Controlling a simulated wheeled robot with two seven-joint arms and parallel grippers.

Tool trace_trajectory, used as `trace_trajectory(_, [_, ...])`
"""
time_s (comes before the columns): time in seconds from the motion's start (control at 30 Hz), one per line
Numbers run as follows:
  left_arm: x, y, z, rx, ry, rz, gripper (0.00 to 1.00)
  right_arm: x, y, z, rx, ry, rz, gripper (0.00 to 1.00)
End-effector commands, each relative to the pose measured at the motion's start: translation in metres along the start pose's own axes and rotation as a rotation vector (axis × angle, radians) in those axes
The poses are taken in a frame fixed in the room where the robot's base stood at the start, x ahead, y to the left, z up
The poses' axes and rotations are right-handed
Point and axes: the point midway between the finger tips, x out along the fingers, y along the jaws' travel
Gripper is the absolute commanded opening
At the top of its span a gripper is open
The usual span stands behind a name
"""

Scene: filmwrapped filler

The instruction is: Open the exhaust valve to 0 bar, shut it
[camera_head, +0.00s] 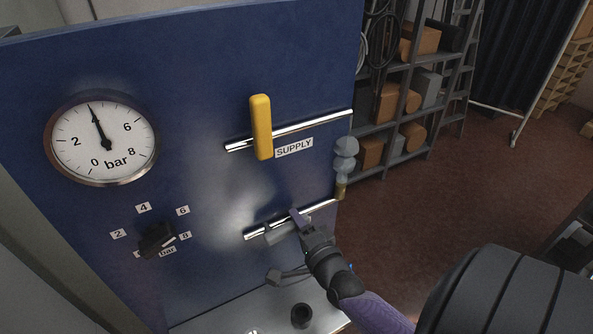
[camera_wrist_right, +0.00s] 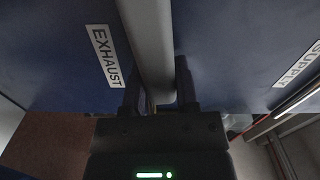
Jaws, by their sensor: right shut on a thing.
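The exhaust valve's grey lever (camera_head: 278,233) is on the lower chrome pipe (camera_head: 322,206) of the blue panel; my gripper partly hides it. In the right wrist view, the lever (camera_wrist_right: 149,40) runs between my fingers beside the EXHAUST label (camera_wrist_right: 106,56). My right gripper (camera_head: 298,222) is shut on this lever; it also shows in the right wrist view (camera_wrist_right: 160,92). The round pressure gauge (camera_head: 120,130) has its needle pointing almost straight up, between 2 and 6, near 4 bar. My left gripper is not in view.
A yellow supply lever (camera_head: 261,128) stands across the upper pipe beside the SUPPLY label (camera_head: 294,147). A black knob (camera_head: 156,240) with a number scale is below the gauge. A grey fitting with a brass base (camera_head: 345,155) is at the panel's right edge. Shelves (camera_head: 405,90) stand behind.

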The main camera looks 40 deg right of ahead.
Motion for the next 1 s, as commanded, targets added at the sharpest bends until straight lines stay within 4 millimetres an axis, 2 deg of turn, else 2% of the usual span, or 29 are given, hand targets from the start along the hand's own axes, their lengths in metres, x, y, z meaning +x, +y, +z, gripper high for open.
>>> trace_trajectory(0.3, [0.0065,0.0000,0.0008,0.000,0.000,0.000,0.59,-0.0005,0.0070,0.0009,0.091,-0.002,0.004,0.00])
trace_trajectory(0.8, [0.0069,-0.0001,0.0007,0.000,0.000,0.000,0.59,-0.0006,0.0075,0.0010,0.103,-0.002,0.005,0.00])
trace_trajectory(0.83, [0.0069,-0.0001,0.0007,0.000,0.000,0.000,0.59,-0.0006,0.0074,0.0010,0.103,-0.002,0.005,0.44])
trace_trajectory(0.97, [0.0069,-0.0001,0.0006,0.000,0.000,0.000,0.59,-0.0005,0.0071,0.0009,0.104,-0.002,0.003,0.72])
trace_trajectory(1.0, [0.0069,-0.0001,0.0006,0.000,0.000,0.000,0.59,-0.0004,0.0070,0.0009,0.103,-0.001,0.003,0.74])
